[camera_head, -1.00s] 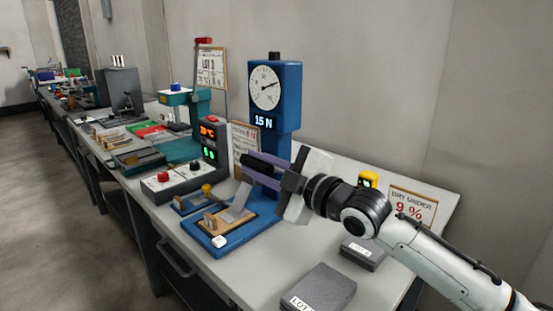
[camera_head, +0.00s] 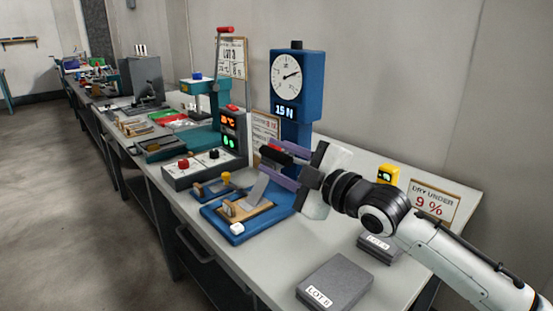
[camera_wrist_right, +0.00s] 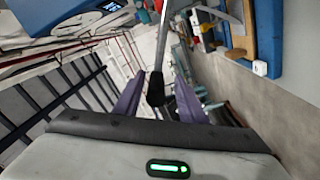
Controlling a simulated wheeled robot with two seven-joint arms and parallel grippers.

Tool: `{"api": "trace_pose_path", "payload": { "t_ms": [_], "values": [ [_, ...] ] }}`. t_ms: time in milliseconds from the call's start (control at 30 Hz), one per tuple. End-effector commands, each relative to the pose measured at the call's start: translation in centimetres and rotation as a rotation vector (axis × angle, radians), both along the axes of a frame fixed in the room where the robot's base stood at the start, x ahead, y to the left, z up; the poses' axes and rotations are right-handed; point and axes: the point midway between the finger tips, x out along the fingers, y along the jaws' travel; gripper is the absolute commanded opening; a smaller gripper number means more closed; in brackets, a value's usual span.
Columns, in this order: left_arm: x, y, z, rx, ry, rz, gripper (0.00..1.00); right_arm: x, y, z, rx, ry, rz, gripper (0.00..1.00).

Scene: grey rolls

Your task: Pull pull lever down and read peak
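The pull lever's black grip (camera_head: 275,156) is at my right gripper (camera_head: 278,168), in front of the tester column. In the right wrist view, the lever's black end (camera_wrist_right: 155,92) on a metal rod lies between the two purple fingers (camera_wrist_right: 157,100), with gaps on both sides. The right gripper is open around it. A blue base (camera_head: 240,228) with a wooden block lies below. My left gripper is out of view.
A grey control box (camera_head: 205,168) with knobs and a teal press (camera_head: 197,92) stand to the left. Grey blocks labelled LOT (camera_head: 334,283) lie at the front right. A yellow meter (camera_head: 387,174) and a "DRY UNDER 9 %" sign (camera_head: 433,203) stand at the right.

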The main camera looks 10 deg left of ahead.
Motion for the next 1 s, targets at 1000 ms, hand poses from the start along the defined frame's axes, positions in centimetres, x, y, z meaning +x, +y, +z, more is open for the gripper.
{"api": "trace_pose_path", "payload": {
  "t_ms": [1000],
  "values": [
    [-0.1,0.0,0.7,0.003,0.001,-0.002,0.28,0.0,0.0,9.9,-0.001,0.001,0.001,0.37]
  ]
}}
